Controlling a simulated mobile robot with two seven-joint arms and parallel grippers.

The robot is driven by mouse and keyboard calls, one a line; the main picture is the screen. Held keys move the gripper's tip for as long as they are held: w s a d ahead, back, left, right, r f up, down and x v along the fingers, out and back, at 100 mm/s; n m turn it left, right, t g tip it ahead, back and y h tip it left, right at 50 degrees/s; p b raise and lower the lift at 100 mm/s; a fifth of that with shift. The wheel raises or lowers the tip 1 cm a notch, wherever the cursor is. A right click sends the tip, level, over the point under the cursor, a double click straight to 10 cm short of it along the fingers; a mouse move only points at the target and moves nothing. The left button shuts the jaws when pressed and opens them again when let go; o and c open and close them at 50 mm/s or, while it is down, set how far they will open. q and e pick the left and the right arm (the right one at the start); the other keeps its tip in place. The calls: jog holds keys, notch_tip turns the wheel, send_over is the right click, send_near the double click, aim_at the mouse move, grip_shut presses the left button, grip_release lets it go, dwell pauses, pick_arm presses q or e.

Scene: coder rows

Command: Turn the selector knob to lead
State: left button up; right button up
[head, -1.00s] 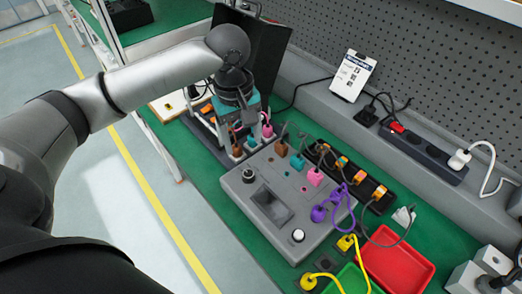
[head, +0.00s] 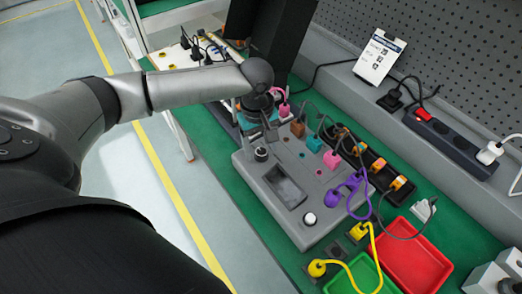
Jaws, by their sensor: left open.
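The grey control unit (head: 255,182) stands on the green bench top with a dark screen (head: 285,186) in its upper face. A black knob with a light base (head: 261,154) sits near its back left corner, and a white round knob (head: 310,218) sits near its front. I cannot tell which is the selector, and any position labels are too small to read. My left gripper (head: 257,137) is open, pointing down just behind the black knob. Its fingers are partly hidden by its own wrist, and I cannot tell whether they touch the knob. My right gripper is not in view.
Brown, teal, pink and purple plugs (head: 331,160) stand along the unit's right side. A black rack with orange plugs (head: 372,176) lies beyond. A red tray (head: 410,255) and a green tray (head: 365,277) lie in front. A white card (head: 379,57) leans at the back.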

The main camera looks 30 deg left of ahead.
pick_arm(q)
jog(key=shift+f, duration=0.55)
grip_shut()
